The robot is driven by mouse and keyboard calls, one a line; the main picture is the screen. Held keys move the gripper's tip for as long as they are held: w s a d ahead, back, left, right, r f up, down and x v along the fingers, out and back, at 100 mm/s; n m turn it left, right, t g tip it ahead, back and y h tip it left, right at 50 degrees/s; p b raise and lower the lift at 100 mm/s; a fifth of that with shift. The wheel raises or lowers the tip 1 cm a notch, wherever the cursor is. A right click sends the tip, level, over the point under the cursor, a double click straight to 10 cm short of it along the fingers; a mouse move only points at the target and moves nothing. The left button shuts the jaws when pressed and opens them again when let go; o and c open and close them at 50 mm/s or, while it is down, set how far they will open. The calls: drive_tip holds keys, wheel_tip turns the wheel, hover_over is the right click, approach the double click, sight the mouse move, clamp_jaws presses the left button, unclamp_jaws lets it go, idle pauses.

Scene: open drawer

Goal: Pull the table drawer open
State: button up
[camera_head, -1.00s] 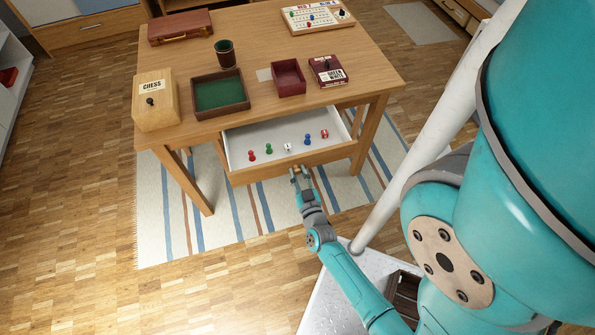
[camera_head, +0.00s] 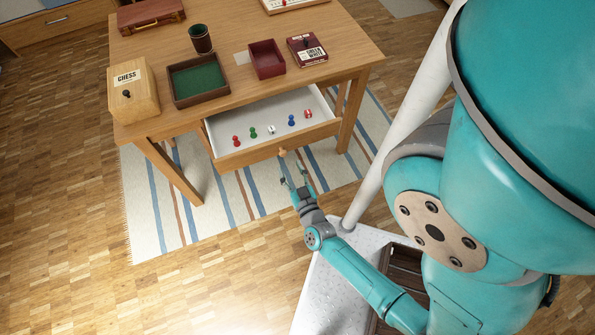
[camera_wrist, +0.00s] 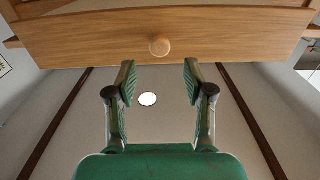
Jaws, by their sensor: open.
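The table drawer (camera_head: 236,159) is pulled out from under the wooden table (camera_head: 205,108), with its white inside showing. Several small red, green, white and blue pieces stand in it. A round wooden knob (camera_head: 282,152) is on the drawer front, and it also shows in the wrist view (camera_wrist: 159,46). My gripper (camera_head: 294,175) is open and empty, in front of the knob and apart from it. In the wrist view its two spread fingers (camera_wrist: 160,82) lie below the knob in the picture, with a gap between.
On the table stand a chess box (camera_head: 134,93), a green-lined tray (camera_head: 175,91), a dark cup (camera_head: 201,39), a red open box (camera_head: 267,60) and a dark red box (camera_head: 307,49). A striped rug (camera_head: 150,220) lies below. The floor at left is clear.

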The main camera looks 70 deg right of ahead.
drive_tip(key=v, duration=0.6)
drive_tip(key=shift+a, duration=0.1)
idle(0.7)
drive_tip(key=s+a+r+n+t+y, duration=0.1)
drive_tip(key=s+a+r+n+y, duration=0.3)
drive_tip(key=a+r+y, duration=0.3)
drive_tip(key=s+a+r+n+t+y, duration=0.2)
drive_tip(key=s+a+r+n+y, duration=0.2)
drive_tip(key=a+r, duration=0.7)
drive_tip(key=shift+s+a+r+n+y, duration=0.3)
drive_tip(key=shift+r+n+y, duration=0.7)
drive_tip(key=shift+r+y, duration=0.6)
drive_tip(key=shift+r, duration=0.15)
drive_tip(key=shift+c, duration=0.2)
